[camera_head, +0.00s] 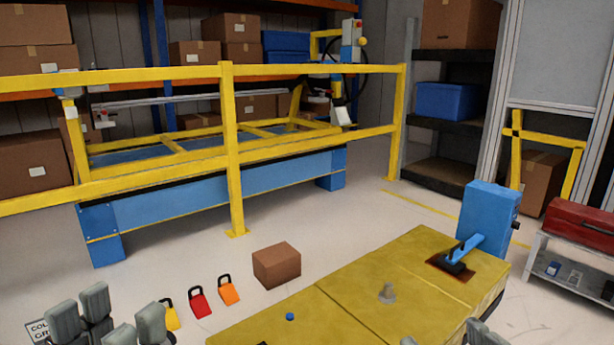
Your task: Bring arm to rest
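My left gripper (108,318) shows at the bottom left as grey finger pads, with a gap between the two pairs. It looks open, and I see nothing between the pads. Its arm and palm are below the frame. Of my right gripper (480,334) only grey tips show at the bottom edge, in front of the yellow module (330,305); its opening is cut off.
A brown box (277,265) and red (199,302), orange (229,290) and yellow (170,315) padlock-shaped items lie left of the module. A yellow railing (232,150) crosses behind. A red toolbox (580,228) stands on a cart at right.

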